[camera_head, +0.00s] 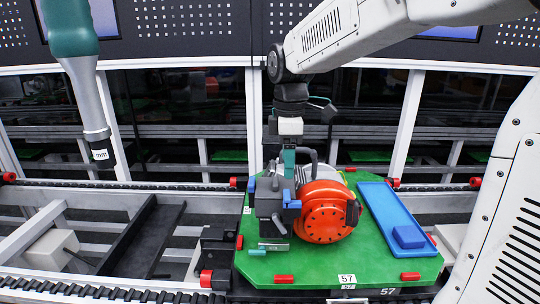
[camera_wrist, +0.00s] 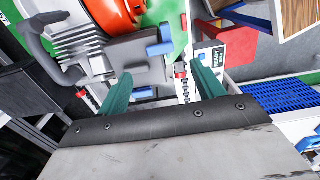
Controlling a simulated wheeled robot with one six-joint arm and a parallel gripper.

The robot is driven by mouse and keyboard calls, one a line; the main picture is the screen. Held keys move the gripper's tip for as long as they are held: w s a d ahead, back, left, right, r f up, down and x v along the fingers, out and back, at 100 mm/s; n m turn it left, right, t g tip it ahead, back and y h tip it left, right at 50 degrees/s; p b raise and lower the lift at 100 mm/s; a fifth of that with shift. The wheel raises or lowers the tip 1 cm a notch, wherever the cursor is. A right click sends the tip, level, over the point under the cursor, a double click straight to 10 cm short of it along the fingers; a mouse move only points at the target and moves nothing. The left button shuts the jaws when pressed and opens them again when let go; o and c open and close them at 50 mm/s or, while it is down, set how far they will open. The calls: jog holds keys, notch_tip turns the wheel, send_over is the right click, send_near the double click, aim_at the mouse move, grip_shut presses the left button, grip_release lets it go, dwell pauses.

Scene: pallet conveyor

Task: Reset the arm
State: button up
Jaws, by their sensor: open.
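My gripper (camera_head: 288,165) hangs from my arm at the middle of the head view, just above and beside the grey part of an engine with a round orange-red housing (camera_head: 322,212). In the wrist view my gripper (camera_wrist: 163,72) shows two teal fingers spread apart with nothing clear between them. The grey finned engine body (camera_wrist: 120,62) lies close beyond the fingers there; I cannot tell whether they touch it. The engine sits on a green pallet (camera_head: 375,255). My arm is bent, reaching over from the upper right.
A blue tray (camera_head: 385,205) with a blue block (camera_head: 408,237) lies at the pallet's right. Conveyor rails (camera_head: 100,292) run along the front and back. A grey and teal tool (camera_head: 90,105) hangs at the left. A red box (camera_wrist: 222,45) and blue grate (camera_wrist: 278,95) show in the wrist view.

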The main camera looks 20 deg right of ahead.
jog(key=shift+m, duration=0.4)
jog(key=shift+s+f+m, duration=0.2)
jog(key=shift+f+m, duration=0.1)
jog(key=shift+m, duration=0.3)
jog(key=s+f+m+t, duration=0.1)
jog(key=s+f+m, duration=0.2)
jog(key=s+m, duration=0.8)
jog(key=s, duration=1.3)
jog(key=shift+s+a+f, duration=0.2)
jog(key=shift+s+a, duration=0.05)
jog(key=shift+a, duration=0.05)
dwell(0.4)
